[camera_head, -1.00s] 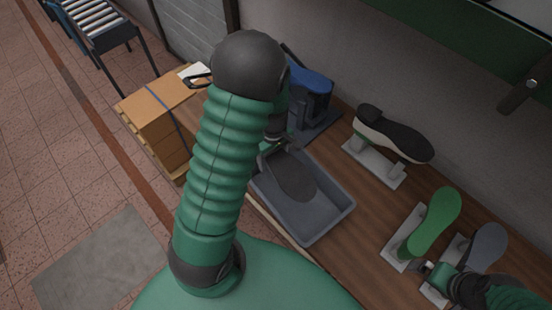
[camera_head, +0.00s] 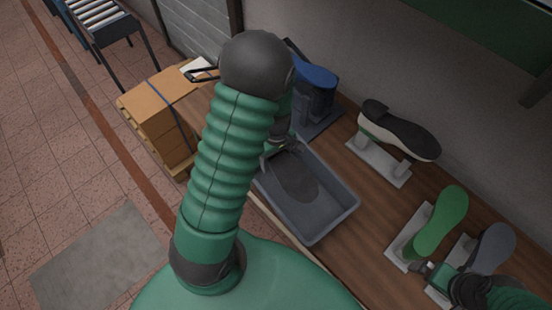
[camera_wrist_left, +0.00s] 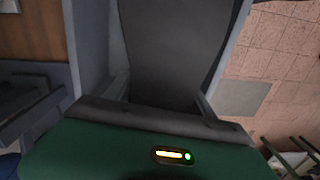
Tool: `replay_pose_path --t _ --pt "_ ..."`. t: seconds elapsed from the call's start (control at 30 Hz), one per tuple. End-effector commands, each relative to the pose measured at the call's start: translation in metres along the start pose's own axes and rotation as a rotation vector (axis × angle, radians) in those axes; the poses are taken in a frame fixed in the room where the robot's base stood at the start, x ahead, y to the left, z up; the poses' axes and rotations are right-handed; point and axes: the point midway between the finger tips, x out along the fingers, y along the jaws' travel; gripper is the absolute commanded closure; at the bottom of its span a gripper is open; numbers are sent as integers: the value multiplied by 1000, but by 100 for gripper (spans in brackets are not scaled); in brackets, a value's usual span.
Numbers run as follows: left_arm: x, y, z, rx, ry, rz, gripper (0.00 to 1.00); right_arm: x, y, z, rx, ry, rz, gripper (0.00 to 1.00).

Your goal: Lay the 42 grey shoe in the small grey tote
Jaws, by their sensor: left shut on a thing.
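I cannot tell whether the shoe touches the tote floor. My right gripper (camera_head: 424,268) is at the lower right, beside the stands; its jaw opening is too small to tell.
A black-and-white shoe (camera_head: 400,132) lies on a stand behind. A blue device (camera_head: 316,90) stands behind the tote. Cardboard boxes (camera_head: 155,108) are at the left.

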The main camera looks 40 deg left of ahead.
Motion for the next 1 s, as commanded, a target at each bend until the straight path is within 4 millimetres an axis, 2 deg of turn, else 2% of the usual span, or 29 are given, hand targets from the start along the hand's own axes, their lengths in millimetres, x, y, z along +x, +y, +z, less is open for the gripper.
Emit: replay_pose_path --t 0.23,0.27,0.43,0.77,0.87,1.0 --pt "-1 1 2 1 2 0 95 0 0 0 0 0 0 1" --pt "-1 1 2 1 2 0 36 0 0 0 1 0 0 1" --pt "0 0 0 0 0 1 13 0 0 0 1 0 0 1" --pt "-5 1 0 1 1 1 12 0 0 0 0 0 0 1" --pt "-21 2 -1 2 4 4 12 0 0 0 0 0 0 1" --pt "-60 3 1 3 5 7 12 0 0 0 0 0 0 1"
